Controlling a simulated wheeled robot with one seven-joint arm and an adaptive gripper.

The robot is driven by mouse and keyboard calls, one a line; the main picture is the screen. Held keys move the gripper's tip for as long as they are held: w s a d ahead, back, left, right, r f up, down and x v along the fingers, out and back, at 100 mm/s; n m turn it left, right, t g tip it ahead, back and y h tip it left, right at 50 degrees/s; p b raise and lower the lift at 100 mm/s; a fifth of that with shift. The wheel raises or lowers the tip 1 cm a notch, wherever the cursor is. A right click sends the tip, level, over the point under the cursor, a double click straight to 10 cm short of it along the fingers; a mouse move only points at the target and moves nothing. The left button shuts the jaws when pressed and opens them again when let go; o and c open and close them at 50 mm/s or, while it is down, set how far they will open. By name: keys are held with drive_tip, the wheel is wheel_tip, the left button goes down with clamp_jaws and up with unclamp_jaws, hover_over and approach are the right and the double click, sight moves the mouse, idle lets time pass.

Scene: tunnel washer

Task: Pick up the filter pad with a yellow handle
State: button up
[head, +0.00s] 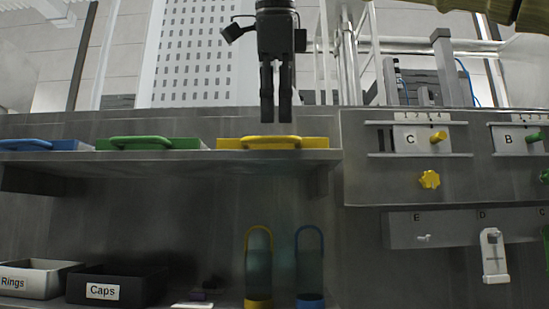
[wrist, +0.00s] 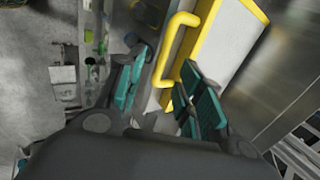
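The filter pad with the yellow handle (head: 228,143) lies on the metal shelf, right of the green and blue ones. Its yellow handle (head: 260,140) faces me. My gripper (head: 277,119) points down just above the handle's right part, with a narrow gap between its fingers. In the wrist view, the teal-padded fingers of my gripper (wrist: 160,95) are apart and empty. The yellow handle (wrist: 172,50) shows beyond and between them, its lower end partly hidden by the right finger. The pad's pale face (wrist: 230,45) shows to the right. I see no contact with the handle.
A green-handled pad (head: 150,142) and a blue-handled pad (head: 45,145) share the shelf (head: 200,157). A panel (head: 370,150) with knobs stands right. Below are a Rings bin (head: 30,281), a Caps bin (head: 115,290) and two looped-handle containers (head: 258,270).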

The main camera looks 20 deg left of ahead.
sight(278, 137)
drive_tip(key=shift+f+p, duration=0.15)
drive_tip(key=shift+p, duration=0.35)
drive_tip(key=p+x, duration=0.1)
drive_tip(key=x, duration=0.3)
drive_tip(key=shift+w+d, duration=0.2)
drive_tip(key=shift+w, duration=0.15)
clamp_jaws()
